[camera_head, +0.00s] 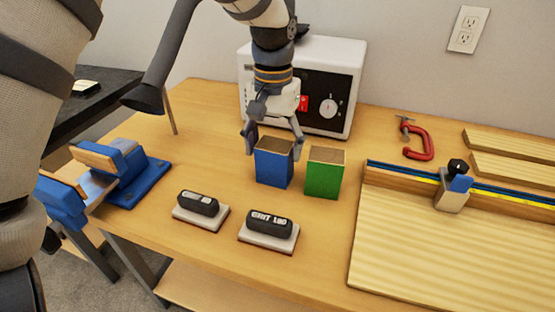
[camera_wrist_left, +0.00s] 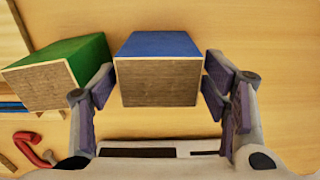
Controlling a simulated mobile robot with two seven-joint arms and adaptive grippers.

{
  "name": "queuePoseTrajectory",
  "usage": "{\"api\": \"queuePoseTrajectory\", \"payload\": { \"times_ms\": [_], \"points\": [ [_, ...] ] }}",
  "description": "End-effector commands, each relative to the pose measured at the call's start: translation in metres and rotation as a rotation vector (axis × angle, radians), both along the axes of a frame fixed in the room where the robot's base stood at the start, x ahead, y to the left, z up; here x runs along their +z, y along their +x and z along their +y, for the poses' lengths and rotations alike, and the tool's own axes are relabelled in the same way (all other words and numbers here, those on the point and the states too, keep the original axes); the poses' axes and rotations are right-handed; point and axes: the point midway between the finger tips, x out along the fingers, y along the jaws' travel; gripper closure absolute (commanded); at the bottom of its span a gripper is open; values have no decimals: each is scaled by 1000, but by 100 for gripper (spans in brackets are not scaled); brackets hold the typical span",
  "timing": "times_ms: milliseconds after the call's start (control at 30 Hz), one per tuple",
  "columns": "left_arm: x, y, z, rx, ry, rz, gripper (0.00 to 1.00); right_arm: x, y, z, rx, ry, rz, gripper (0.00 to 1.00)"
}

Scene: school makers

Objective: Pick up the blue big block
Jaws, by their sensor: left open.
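The blue big block (camera_head: 273,167) stands upright on the wooden table, with a bare brown top face. My left gripper (camera_head: 273,147) reaches down over it from above, its fingers open on either side of the block's upper part. In the left wrist view the blue block (camera_wrist_left: 158,45) sits between the two open fingers (camera_wrist_left: 160,92), with a small gap showing at least on the right side. It is not gripped. A green block (camera_head: 323,176) stands just right of the blue one; it also shows in the left wrist view (camera_wrist_left: 75,62). My right gripper is not seen.
Two dark sanding blocks (camera_head: 198,203) (camera_head: 268,223) lie in front. A white box with a dial (camera_head: 345,85) stands behind the gripper. A blue vise (camera_head: 140,180) is at left. A red clamp (camera_head: 415,140) and a board with a fence (camera_head: 450,245) are at right.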

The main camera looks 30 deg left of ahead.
Motion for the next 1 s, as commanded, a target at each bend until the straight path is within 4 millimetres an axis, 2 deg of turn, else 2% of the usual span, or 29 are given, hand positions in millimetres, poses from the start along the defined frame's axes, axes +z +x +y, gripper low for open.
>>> {"api": "queuePoseTrajectory", "payload": {
  "times_ms": [200,267,533,567,700,733,1000],
  "points": [
    [-41,8,2,-1,0,5,32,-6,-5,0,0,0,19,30],
    [-49,7,2,-1,0,3,32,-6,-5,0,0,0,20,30],
    [-53,8,2,-1,1,-3,32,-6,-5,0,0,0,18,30],
    [-53,8,2,-1,1,-3,36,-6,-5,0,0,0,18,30],
    [-53,8,2,-1,1,-3,68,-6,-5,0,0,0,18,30],
    [-53,8,2,-1,1,-3,71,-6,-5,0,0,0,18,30],
    [-53,8,2,-1,1,-3,72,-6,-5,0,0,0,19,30]
  ]
}}
